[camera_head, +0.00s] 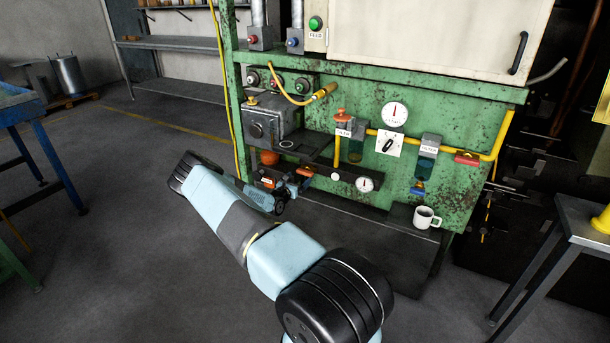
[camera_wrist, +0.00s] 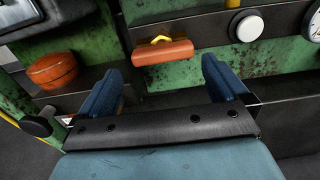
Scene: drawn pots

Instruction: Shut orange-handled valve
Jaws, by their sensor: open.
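An orange lever handle (camera_wrist: 162,51) with a yellow piece on top shows in the wrist view against the green panel. It is ahead of my gripper (camera_wrist: 162,75), in the gap between the two blue fingers. The fingers are apart with nothing held between them. In the head view my gripper (camera_head: 289,186) is low at the panel's left part, near the orange handle (camera_head: 304,172). The arm and gripper partly cover that area. Contact with the handle is not visible.
A round orange thing (camera_wrist: 57,70) is left of the fingers. A white round knob (camera_wrist: 247,26) and a gauge are to the right. In the head view, a red handle (camera_head: 467,158), a blue handle (camera_head: 417,190) and a white mug (camera_head: 427,217) are farther right. A dark ledge runs below.

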